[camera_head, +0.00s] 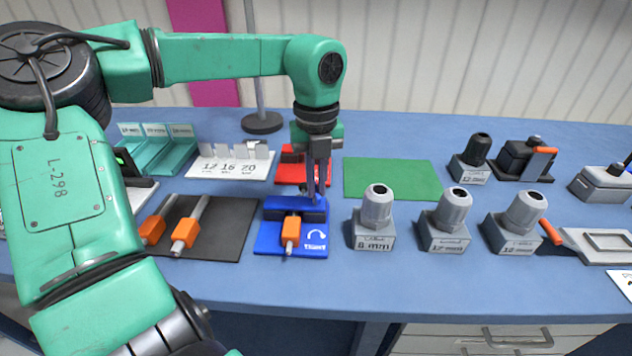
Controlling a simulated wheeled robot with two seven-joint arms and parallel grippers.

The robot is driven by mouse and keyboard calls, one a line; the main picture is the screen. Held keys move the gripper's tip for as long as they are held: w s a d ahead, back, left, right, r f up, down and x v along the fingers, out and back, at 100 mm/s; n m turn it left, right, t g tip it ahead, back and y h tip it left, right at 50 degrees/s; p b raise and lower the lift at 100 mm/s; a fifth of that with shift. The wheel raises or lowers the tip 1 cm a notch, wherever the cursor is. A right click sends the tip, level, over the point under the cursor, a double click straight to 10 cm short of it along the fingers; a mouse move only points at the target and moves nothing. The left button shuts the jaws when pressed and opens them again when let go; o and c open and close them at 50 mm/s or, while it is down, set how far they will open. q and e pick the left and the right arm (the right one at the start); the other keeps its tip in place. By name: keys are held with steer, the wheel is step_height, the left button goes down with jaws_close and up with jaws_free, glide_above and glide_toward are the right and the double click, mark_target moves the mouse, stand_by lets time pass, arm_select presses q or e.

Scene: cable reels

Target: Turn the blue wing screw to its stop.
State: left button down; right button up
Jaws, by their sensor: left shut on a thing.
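The blue fixture (265,243) lies flat on the bench, with a black block, an orange piece (291,231) in front of it and a white curved arrow printed at its right. The blue wing screw (280,204) shows as a blue bar on top of the black block. My left gripper (316,194) points straight down at the right part of this bar and is shut on it. The fingers hide part of the screw, and its turned angle is hard to read. My right gripper is not in view.
A red fixture (288,178) stands just behind. A dark mat (228,221) with orange-handled pieces lies left, several grey cable glands like this one (374,217) stand right. A green mat (393,178) is empty. A post (262,122) stands at the back.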

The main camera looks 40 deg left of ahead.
arm_select(q)
steer(key=m, duration=0.5)
steer(key=shift+m, duration=0.3)
steer(key=m+p, duration=0.1)
steer(key=m, duration=0.4)
steer(key=m+p, duration=0.1)
steer(key=m, duration=0.4)
steer(key=shift+m, duration=0.4)
steer(key=shift+m+p, duration=0.3)
steer(key=shift+m, duration=2)
steer(key=c, duration=1)
jaws_free()
steer(key=shift+o, duration=0.2)
